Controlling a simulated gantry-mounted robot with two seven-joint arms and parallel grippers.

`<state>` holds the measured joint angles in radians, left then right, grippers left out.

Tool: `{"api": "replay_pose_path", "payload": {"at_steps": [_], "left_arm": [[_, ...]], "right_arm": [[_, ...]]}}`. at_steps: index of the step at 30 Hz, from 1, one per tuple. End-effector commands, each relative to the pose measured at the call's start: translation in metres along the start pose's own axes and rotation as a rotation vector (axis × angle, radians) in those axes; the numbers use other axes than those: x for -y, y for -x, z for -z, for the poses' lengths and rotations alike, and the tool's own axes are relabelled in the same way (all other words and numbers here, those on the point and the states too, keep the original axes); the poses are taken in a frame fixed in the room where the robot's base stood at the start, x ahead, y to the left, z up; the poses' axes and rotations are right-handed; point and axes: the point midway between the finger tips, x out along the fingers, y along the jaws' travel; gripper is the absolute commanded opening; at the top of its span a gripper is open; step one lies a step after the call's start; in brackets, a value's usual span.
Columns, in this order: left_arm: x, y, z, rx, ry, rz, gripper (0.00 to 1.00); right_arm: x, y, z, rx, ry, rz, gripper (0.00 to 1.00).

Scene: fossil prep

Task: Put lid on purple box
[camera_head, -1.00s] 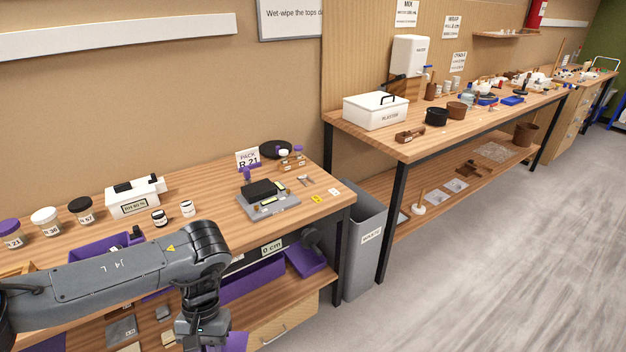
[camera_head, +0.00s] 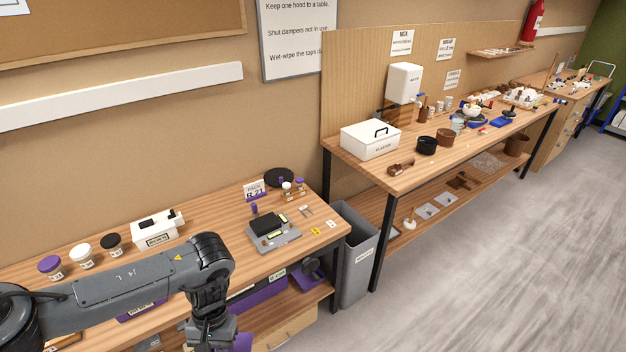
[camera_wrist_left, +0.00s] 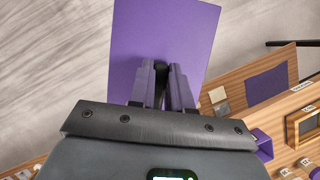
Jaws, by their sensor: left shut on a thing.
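My left gripper (camera_wrist_left: 163,82) is shut on a flat purple panel (camera_wrist_left: 165,35), which looks like the lid, in the left wrist view. It extends away from the fingers over the grey floor. In the head view only a small purple part of the panel (camera_head: 241,343) shows beside my left wrist at the bottom edge. A purple box edge (camera_head: 140,312) shows below my left forearm at the workbench; the forearm hides the rest. I cannot tell whether this is the box for the lid. My right gripper is not in view.
The workbench (camera_head: 205,210) holds jars, a white box (camera_head: 157,229) and a grey scale (camera_head: 273,232). Other purple items (camera_head: 309,278) sit below its top. A grey waste bin (camera_head: 357,255) stands at its right end. Open floor (camera_head: 480,260) lies to the right.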

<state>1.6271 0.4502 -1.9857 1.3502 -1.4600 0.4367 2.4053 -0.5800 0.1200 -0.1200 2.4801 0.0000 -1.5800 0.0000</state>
Motion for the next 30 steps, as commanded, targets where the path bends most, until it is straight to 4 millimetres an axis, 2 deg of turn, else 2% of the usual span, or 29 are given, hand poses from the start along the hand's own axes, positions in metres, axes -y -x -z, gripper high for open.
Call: {"api": "replay_pose_path", "payload": {"at_steps": [1, 3, 9, 12, 23, 26, 30], "left_arm": [[0.000, 0.021, -0.010, 0.002, 0.001, -0.001, 0.00], [0.000, 0.031, -0.015, 0.002, 0.002, -0.001, 0.00], [0.000, 0.052, -0.027, 0.001, 0.003, -0.001, 0.00], [0.001, 0.058, -0.031, 0.001, 0.004, -0.001, 0.00], [0.000, 0.064, -0.034, 0.000, -0.038, 0.019, 0.00], [0.000, 0.064, -0.034, -0.001, -0.124, 0.056, 0.00], [-0.002, 0.065, -0.035, 0.001, -0.351, 0.151, 0.00]], "right_arm": [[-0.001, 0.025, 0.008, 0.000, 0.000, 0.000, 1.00], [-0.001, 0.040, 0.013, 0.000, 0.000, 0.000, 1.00], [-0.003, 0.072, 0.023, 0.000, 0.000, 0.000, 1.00], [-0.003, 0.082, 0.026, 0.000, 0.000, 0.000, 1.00], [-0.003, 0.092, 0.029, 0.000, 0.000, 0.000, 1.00], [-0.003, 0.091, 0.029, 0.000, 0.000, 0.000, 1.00], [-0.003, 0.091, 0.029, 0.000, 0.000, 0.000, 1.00]]}}
